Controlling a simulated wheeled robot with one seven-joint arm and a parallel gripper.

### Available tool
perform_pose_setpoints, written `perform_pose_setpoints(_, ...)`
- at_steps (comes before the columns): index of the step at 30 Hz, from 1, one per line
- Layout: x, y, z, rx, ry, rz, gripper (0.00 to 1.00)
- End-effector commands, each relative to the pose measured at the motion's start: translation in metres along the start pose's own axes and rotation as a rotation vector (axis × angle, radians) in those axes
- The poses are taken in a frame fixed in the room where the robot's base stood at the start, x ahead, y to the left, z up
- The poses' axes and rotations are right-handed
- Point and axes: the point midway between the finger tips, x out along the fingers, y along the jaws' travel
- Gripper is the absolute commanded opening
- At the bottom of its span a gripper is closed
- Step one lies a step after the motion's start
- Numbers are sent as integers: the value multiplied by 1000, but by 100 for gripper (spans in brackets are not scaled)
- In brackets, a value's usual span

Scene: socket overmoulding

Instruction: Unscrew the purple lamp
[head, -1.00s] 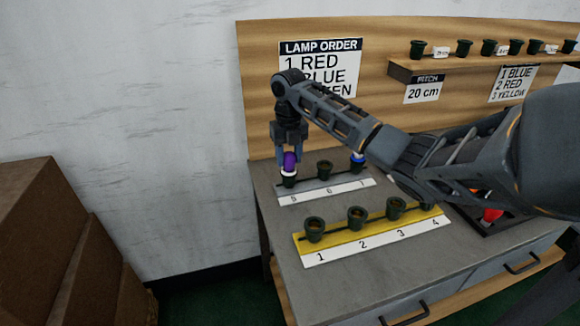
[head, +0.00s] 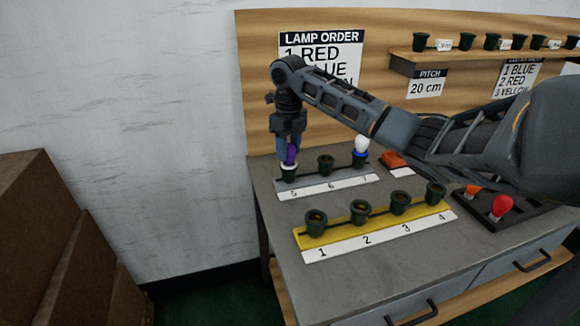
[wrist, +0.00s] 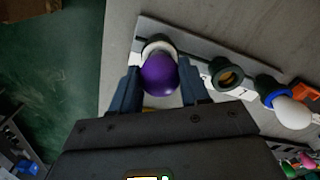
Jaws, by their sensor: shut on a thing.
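The purple lamp (head: 291,153) stands upright at socket 5 (head: 289,175), at the left end of the grey rack (head: 328,181). It also shows in the wrist view (wrist: 159,75), with a white collar (wrist: 158,46) around its base. My gripper (head: 290,150) points down over it. In the wrist view its two blue fingers (wrist: 158,88) are shut on the lamp, one on each side. The lamp's lower end is hidden, so I cannot tell how far it sits in the socket.
Socket 6 (head: 325,165) is empty. A white lamp with a blue collar (head: 361,149) stands in socket 7. A yellow rack (head: 375,225) with empty sockets 1 to 4 lies in front. A dark tray (head: 510,220) with a red lamp (head: 502,206) is at right.

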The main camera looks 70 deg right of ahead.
Motion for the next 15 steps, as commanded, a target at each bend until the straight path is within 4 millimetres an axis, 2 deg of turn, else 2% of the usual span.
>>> perform_pose_setpoints(1, 5, -1, 0, -11, -1, -4, 22)
perform_pose_setpoints(15, 5, -1, 0, -103, -2, -3, 22)
